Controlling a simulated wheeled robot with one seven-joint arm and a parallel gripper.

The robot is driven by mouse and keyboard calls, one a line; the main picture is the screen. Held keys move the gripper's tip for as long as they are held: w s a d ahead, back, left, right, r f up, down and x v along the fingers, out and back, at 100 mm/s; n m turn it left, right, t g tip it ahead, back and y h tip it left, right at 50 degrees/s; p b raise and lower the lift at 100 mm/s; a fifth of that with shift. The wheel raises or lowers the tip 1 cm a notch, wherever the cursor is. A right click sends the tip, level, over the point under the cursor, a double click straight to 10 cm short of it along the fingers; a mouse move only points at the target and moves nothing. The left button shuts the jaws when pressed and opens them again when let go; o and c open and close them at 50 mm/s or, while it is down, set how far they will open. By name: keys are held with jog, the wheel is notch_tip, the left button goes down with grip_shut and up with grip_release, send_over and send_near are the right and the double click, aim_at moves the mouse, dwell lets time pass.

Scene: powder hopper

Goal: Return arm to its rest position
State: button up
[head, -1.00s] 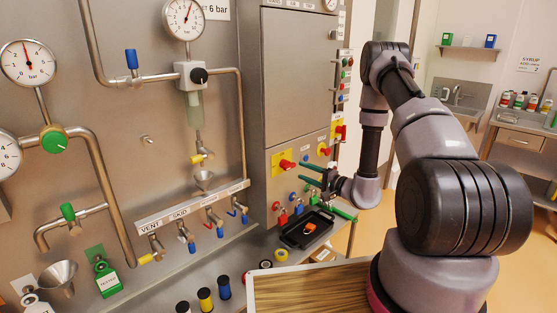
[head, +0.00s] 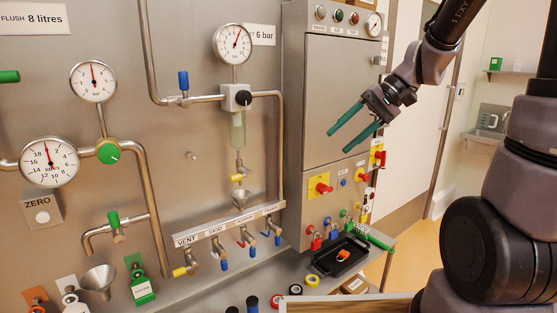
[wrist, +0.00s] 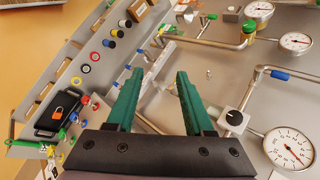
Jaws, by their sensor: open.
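My gripper (head: 362,127) is open and empty, with two green fingers spread apart. In the head view it hangs in the air in front of the grey cabinet (head: 325,95), at the upper right. My arm reaches to it from the right edge of the picture. In the wrist view the open fingers (wrist: 155,90) have nothing between them but the panel and bench beyond. No finger visibly touches anything.
A black tray (head: 337,262) with an orange item stands on the bench below the cabinet. Red switches (head: 323,189) and padlocks are on the cabinet front. Gauges, pipes and a labelled valve rail (head: 230,222) cover the panel at left. Open floor shows at right.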

jog(key=s+d+r+m+t+h, duration=0.2)
jog(key=s+d+r+t+h, duration=0.5)
jog(key=d+r, duration=0.1)
jog(key=shift+s+d+r+m, duration=0.2)
jog(key=shift+d+m, duration=0.1)
jog(key=shift+d, duration=0.6)
